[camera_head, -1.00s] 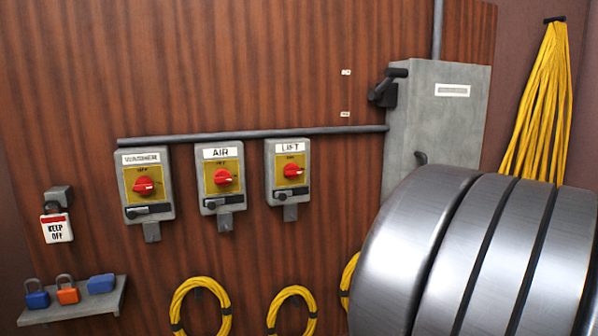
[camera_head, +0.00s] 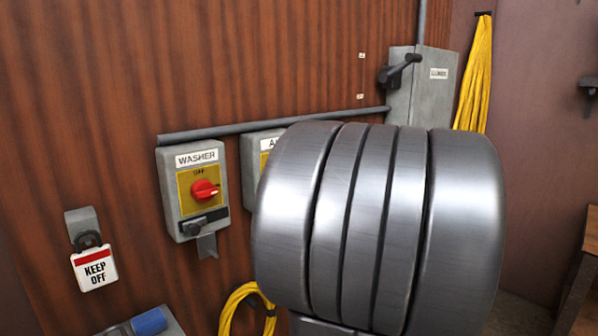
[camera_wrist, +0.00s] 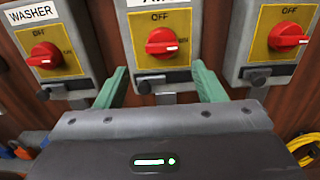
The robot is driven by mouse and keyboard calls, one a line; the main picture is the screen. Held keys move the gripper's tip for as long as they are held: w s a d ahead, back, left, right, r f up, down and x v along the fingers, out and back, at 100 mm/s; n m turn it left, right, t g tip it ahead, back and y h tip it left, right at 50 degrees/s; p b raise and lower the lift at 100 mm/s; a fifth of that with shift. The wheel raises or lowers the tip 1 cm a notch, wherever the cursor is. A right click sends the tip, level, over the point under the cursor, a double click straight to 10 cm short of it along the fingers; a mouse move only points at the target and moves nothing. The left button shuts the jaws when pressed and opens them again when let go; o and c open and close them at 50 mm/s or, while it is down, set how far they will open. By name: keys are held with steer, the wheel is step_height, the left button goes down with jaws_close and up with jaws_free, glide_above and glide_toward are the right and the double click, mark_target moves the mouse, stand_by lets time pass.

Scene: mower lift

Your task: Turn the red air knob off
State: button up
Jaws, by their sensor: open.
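The air box (camera_head: 252,150) is mostly hidden behind my arm in the head view; only its left edge and part of its label show. In the wrist view the red air knob (camera_wrist: 163,43) sits on a yellow plate at top centre, its label cut off by the frame edge. The knob's white mark points right, away from the OFF word above it. My gripper (camera_wrist: 160,82) has two green fingers, spread apart and empty. They lie below and to either side of the air knob, and I see no contact with it.
The washer box with its red knob (camera_head: 205,190) is left of the air box. Another red knob (camera_wrist: 288,36) is on the right box in the wrist view. A KEEP OFF tag (camera_head: 95,268) hangs at left. A lever box (camera_head: 425,90) and yellow cables (camera_head: 473,75) are at right.

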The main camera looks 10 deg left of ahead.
steer(key=p+x, duration=0.1)
steer(key=x, duration=0.7)
steer(key=shift+w+p, duration=0.15)
steer(key=shift+p, duration=0.2)
steer(key=c, duration=0.9)
